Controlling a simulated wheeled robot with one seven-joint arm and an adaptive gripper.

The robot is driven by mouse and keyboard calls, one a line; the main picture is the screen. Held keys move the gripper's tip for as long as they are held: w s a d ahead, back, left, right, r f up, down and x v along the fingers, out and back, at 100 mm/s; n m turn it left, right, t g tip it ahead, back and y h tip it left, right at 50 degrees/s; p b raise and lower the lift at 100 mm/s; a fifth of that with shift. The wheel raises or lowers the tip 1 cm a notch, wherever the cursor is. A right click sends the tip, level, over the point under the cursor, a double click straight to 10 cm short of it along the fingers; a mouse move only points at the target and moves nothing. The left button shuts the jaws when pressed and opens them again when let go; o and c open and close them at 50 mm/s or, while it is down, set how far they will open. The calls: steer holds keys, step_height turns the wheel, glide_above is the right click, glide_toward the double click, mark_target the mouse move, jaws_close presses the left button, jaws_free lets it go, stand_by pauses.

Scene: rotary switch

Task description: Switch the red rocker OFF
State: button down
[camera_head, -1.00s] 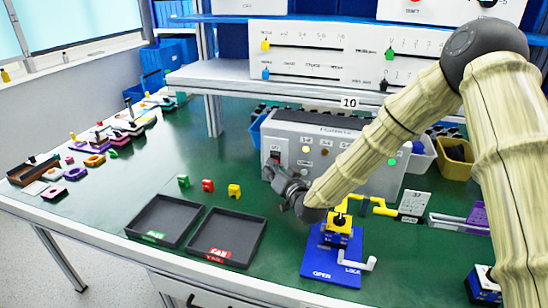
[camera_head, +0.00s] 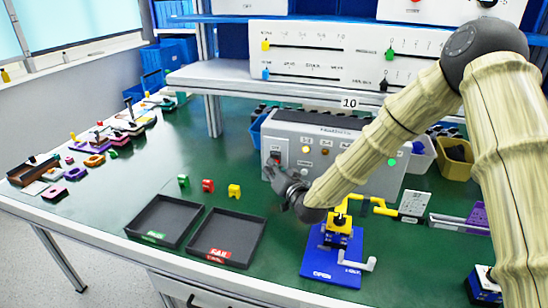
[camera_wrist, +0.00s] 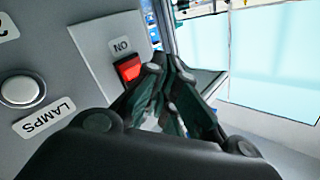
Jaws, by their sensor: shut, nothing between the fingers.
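The red rocker (camera_wrist: 129,68) sits on a light plate on the side of a grey control box. An "ON" label (camera_wrist: 121,46) stands beside it, upside down in the wrist view. In the head view the rocker (camera_head: 276,160) is small, at the box's left end. My gripper (camera_wrist: 168,66) is shut and empty, with its fingertips close beside the rocker. I cannot tell whether they touch it. In the head view my gripper (camera_head: 271,172) is just below the rocker. The rocker's tilt is hard to read, as the fingers partly hide it.
The grey control box (camera_head: 385,185) carries a lit amber lamp (camera_head: 306,149) and a lit green lamp (camera_head: 391,162). A round white button (camera_wrist: 20,90) is near the "LAMPS" label. A blue-based clamp (camera_head: 320,262) stands in front. Two dark trays (camera_head: 258,250) lie at the front left.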

steer(key=shift+w+d+r, duration=0.1)
steer(key=shift+w+d, duration=0.15)
steer(key=shift+w, duration=0.4)
stand_by(0.9)
steer(key=shift+s, duration=0.15)
stand_by(0.3)
steer(key=shift+s+a, duration=0.25)
steer(key=shift+s, duration=0.3)
steer(key=shift+s+a+f+b, duration=0.15)
steer(key=shift+s+a, duration=0.1)
steer(key=shift+s, duration=0.55)
steer(key=shift+s+a+f+b, duration=0.15)
steer(key=shift+s+a, duration=0.15)
steer(key=shift+s, duration=0.45)
steer(key=shift+s+a+f+b, duration=0.15)
steer(key=shift+s+a, duration=0.1)
steer(key=shift+s, duration=0.55)
